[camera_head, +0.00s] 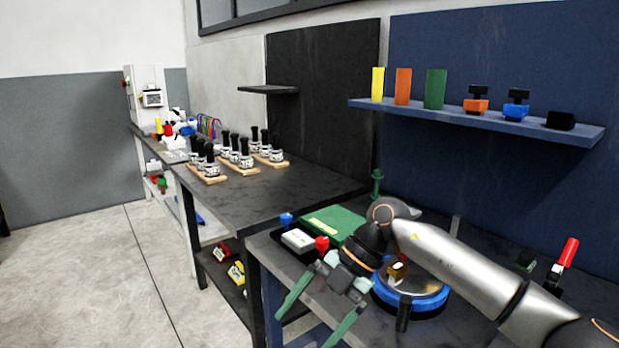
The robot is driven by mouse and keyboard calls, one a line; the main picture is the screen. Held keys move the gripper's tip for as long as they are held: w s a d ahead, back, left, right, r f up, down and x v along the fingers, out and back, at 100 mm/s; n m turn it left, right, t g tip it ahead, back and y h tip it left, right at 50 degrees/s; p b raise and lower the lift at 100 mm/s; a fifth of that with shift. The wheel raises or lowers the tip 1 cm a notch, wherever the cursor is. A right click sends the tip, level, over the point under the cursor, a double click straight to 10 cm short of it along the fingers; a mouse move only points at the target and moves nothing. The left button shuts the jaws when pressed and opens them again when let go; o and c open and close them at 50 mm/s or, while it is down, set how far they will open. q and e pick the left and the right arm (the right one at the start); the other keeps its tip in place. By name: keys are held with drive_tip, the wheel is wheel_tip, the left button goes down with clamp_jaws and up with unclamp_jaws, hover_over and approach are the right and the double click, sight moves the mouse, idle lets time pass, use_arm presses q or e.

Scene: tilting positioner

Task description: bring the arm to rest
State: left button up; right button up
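My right arm (460,268) comes in from the right and bends down at its wrist over the near dark table. My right gripper (302,331) is at the lower middle of the view. Its two green fingers are spread wide with nothing between them, and they point toward the table's front edge. A round fixture with a blue rim (428,304), seemingly the positioner, is just right of the gripper. A small brass-coloured part (397,271) shows over the fixture, partly hidden by the arm. My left gripper is not in view.
A green tray (340,221), a white-topped box (297,240), and blue (287,219) and red (322,243) knobs are behind the gripper. A red-handled clamp (566,256) stands at right. The dark table beyond (310,185) has free room. A blue shelf (480,119) hangs above.

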drive_tip(key=s+a+r+m+y+p, duration=0.15)
drive_tip(key=s+a+y, duration=0.35)
drive_tip(key=a+y, duration=0.6)
drive_tip(key=w+d+f+m+t+h+p, duration=0.15)
drive_tip(key=d+f+m+t+h, duration=0.75)
drive_tip(key=d+f+m+t, duration=0.9)
drive_tip(key=s+d+f+m+g+h, duration=0.2)
drive_tip(key=s+d+f+m+h, duration=0.1)
drive_tip(key=s+f, duration=0.4)
drive_tip(key=s+d+f+m+g+h, duration=0.3)
drive_tip(key=s+d+f+m, duration=0.2)
drive_tip(key=s, duration=0.5)
wheel_tip(320, 180, down, 2)
drive_tip(key=shift+d+f+m+g+h, duration=0.3)
drive_tip(key=shift+d+m+h, duration=0.1)
drive_tip(key=shift+d, duration=0.6)
drive_tip(key=shift+s, duration=0.1)
